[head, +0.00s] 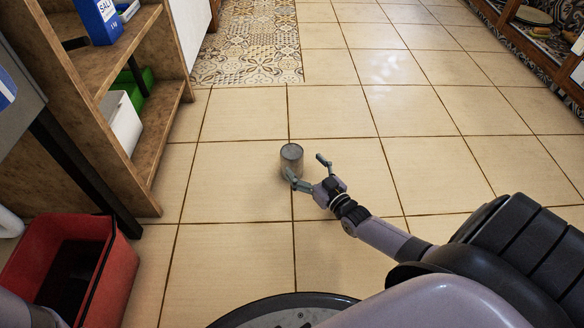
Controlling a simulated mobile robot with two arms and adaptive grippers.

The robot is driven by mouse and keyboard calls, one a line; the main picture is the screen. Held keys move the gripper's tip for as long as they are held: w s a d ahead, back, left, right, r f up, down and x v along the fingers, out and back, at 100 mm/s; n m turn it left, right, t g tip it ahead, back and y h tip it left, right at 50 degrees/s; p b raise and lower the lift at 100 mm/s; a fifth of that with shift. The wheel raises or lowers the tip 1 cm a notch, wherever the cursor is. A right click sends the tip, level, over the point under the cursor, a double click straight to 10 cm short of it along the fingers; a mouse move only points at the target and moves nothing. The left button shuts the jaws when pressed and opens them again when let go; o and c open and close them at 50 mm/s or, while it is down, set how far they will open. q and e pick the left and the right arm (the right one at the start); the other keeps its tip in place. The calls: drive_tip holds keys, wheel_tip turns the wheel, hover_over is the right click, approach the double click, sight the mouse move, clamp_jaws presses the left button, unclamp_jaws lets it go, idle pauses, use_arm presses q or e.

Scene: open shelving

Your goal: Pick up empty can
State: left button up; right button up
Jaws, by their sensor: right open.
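A grey metal can (291,158) stands upright, seemingly on the tiled floor, in the middle of the head view. My right gripper (305,167) is just to the right of the can with its fingers spread. One finger overlaps the can's lower right side in the picture; I cannot tell whether it touches. The other finger is up and to the right, with nothing between them. The can's lower right part is partly hidden by the finger. My left gripper is not in view.
A red bin (112,268) stands at the lower left. A wooden shelf (128,42) at the left holds a blue salt box (100,20), a white container (121,122) and a green item. A patterned mat (250,45) lies at the back. Tiled floor around the can is clear.

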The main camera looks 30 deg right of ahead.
sight(293, 152)
drive_tip(key=w+b, duration=0.3)
drive_tip(key=w, duration=0.2)
drive_tip(key=shift+w+f+b, duration=0.1)
drive_tip(key=shift+w+b, duration=0.2)
drive_tip(key=shift+w, duration=0.45)
drive_tip(key=shift+c, duration=0.6)
drive_tip(key=c, duration=1.2)
drive_tip(key=shift+o, duration=0.2)
drive_tip(key=shift+r, duration=0.25)
